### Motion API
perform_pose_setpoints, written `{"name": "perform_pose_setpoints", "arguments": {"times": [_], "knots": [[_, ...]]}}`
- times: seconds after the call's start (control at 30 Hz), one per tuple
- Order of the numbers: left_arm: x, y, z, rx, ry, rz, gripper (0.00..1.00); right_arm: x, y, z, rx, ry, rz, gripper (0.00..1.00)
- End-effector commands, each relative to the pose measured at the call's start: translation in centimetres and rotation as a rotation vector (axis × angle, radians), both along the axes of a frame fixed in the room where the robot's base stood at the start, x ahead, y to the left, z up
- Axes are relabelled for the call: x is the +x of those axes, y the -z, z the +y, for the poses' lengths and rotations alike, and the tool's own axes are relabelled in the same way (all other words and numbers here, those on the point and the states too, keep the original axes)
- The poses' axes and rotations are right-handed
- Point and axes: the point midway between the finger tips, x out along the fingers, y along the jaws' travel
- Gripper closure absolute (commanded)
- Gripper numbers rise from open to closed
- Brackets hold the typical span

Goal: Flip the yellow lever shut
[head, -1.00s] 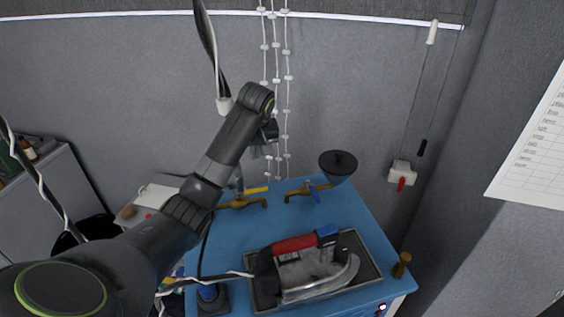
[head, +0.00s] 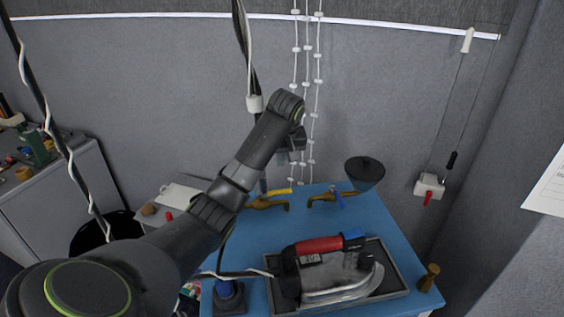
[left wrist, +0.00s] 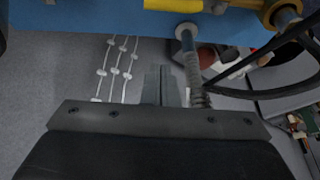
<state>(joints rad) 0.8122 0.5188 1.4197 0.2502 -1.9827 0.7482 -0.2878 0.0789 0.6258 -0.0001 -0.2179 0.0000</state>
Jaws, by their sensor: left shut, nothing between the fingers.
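The yellow lever (head: 280,191) sits on the left brass tap (head: 266,203) at the back of the blue table. It points to the right in the head view. In the left wrist view the lever (left wrist: 172,5) runs along the top edge, beside part of the brass tap (left wrist: 283,12). My left gripper (head: 291,157) is above and behind the lever, apart from it. Its closed fingers (left wrist: 163,84) are together and empty in the left wrist view, with a gap between them and the lever. My right gripper is not in view.
A second brass tap with a blue lever (head: 338,198) stands to the right, near a dark funnel (head: 365,172). An iron (head: 325,272) lies in a tray (head: 398,283) at the front. White beaded cords (head: 306,80) hang behind my gripper. The middle of the blue table (head: 265,235) is clear.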

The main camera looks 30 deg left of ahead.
Motion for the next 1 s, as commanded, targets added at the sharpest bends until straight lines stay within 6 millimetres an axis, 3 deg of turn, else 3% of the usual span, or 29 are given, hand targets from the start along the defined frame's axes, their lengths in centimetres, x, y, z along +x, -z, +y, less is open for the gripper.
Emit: {"name": "perform_pose_setpoints", "arguments": {"times": [0.03, 0.1, 0.27, 0.6, 1.0], "knots": [[0.2, 1.7, 0.3, -0.001, -0.002, 0.003, 1.00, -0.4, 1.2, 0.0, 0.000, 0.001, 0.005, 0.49], [0.5, 2.1, 0.6, -0.002, -0.002, 0.006, 1.00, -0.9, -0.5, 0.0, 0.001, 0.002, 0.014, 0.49], [1.3, 5.2, 1.4, -0.002, -0.002, 0.007, 1.00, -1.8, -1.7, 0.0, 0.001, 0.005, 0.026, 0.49], [-1.1, 6.1, -1.0, -0.001, 0.000, 0.002, 1.00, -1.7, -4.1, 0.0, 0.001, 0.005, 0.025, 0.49], [-1.4, 6.3, -1.3, 0.000, -0.001, 0.000, 1.00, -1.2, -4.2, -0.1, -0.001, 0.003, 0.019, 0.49]]}}
